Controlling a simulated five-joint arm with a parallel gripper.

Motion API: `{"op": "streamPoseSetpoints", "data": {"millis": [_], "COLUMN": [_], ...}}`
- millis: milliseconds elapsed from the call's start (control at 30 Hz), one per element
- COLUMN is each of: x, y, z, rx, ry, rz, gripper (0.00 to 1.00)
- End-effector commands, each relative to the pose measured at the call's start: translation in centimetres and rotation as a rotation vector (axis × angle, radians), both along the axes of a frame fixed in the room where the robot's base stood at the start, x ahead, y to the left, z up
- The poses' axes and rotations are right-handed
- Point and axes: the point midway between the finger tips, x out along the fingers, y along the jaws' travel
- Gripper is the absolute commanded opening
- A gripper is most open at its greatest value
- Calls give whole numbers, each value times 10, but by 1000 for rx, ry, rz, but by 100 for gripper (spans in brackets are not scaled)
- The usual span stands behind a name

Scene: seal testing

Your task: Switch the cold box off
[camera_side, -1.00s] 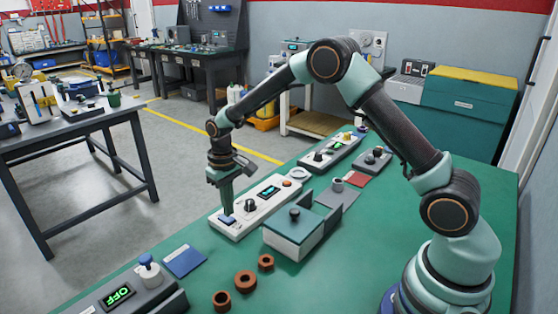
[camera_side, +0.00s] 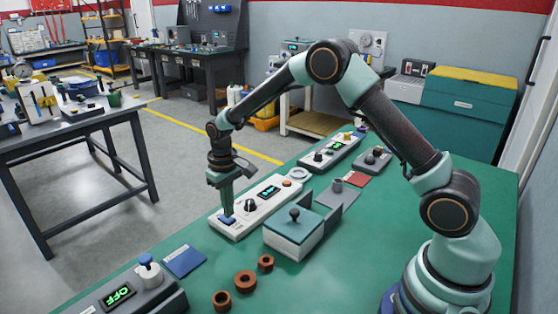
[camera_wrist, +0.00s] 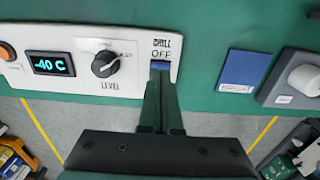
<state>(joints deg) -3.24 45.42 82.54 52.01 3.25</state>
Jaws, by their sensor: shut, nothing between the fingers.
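A long white control panel (camera_side: 258,207) lies on the green bench. In the wrist view the panel (camera_wrist: 88,50) carries a blue rocker switch (camera_wrist: 160,65) marked CHILL, with OFF printed beside it. It also has a black LEVEL knob (camera_wrist: 105,64) and a lit display (camera_wrist: 50,64) reading -40 C. My gripper (camera_side: 227,217) points down at the switch end of the panel, fingers together and empty. In the wrist view my fingertips (camera_wrist: 160,78) are at the switch and partly hide it. I cannot tell which way the rocker is tipped.
A teal-lidded box (camera_side: 295,232) stands beside the panel. Brown rings (camera_side: 245,281) and a blue card (camera_side: 184,261) lie nearer the camera. A grey unit with a display reading OFF (camera_side: 118,296) is at the front left. More panels (camera_side: 330,153) stand farther back.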

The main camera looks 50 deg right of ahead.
Motion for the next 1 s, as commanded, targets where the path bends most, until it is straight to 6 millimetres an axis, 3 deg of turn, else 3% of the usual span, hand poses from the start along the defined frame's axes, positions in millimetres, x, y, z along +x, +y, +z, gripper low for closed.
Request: {"op": "streamPoseSetpoints", "data": {"millis": [1000], "x": [0], "y": [0], "z": [-14], "rx": [0], "ry": [0], "rz": [0], "gripper": [0]}}
